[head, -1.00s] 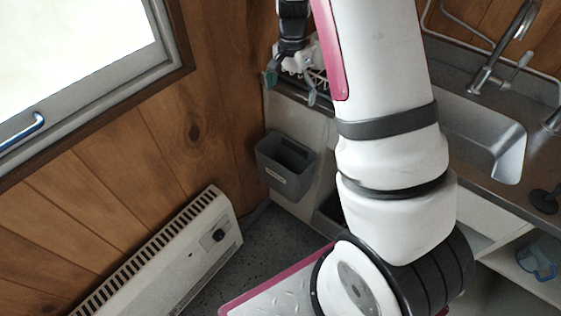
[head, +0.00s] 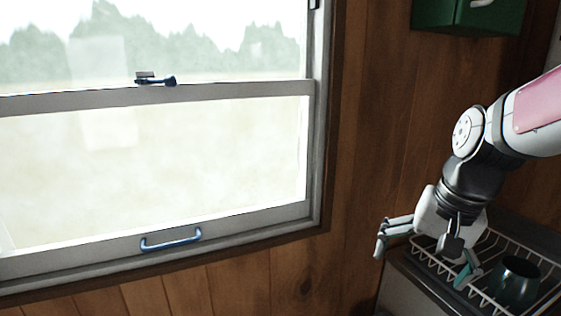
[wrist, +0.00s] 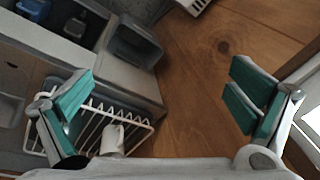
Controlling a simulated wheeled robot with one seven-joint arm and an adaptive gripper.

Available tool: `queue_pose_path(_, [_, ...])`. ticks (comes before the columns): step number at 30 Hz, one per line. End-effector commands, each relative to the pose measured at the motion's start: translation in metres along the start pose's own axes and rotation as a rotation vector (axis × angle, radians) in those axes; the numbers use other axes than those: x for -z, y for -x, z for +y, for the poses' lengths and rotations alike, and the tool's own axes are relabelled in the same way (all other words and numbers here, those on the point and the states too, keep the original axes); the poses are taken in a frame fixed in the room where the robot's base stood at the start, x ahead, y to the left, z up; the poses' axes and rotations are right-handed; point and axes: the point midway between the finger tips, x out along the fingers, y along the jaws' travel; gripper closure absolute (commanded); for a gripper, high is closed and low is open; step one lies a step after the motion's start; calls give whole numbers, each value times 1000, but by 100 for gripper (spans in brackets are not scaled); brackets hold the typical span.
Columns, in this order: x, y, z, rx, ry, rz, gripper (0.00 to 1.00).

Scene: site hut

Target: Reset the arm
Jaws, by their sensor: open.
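My gripper (head: 424,262) is at the right of the head view, above the left end of a white dish rack. Its two fingers are spread wide with nothing between them. In the wrist view my gripper (wrist: 160,105) also shows open, with teal finger pads at left and right. Wooden wall boards and the counter end lie beyond the fingers. My arm reaches in from the right edge of the head view.
The white wire dish rack (head: 500,243) holds a dark teal mug (head: 515,280). A window with a blue handle (head: 171,239) fills the left. A green box (head: 468,14) hangs at upper right. A grey bin (wrist: 134,42) hangs on the counter's end.

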Motion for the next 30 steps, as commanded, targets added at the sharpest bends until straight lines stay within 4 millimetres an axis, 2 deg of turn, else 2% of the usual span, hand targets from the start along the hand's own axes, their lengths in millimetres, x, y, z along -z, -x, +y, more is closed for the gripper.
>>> queue_pose_path(1, [-16, 14, 0, 9, 52, 19, 0])
queue_pose_path(6, [-66, 43, 7, 13, 225, 72, 0])
queue_pose_path(12, [-117, 63, 22, -11, 412, 141, 0])
queue_pose_path(15, [-135, 66, 30, -26, 479, 168, 0])
queue_pose_path(21, [-151, 67, 38, -47, 543, 192, 0])
queue_pose_path(30, [-151, 67, 38, -48, 547, 193, 0])
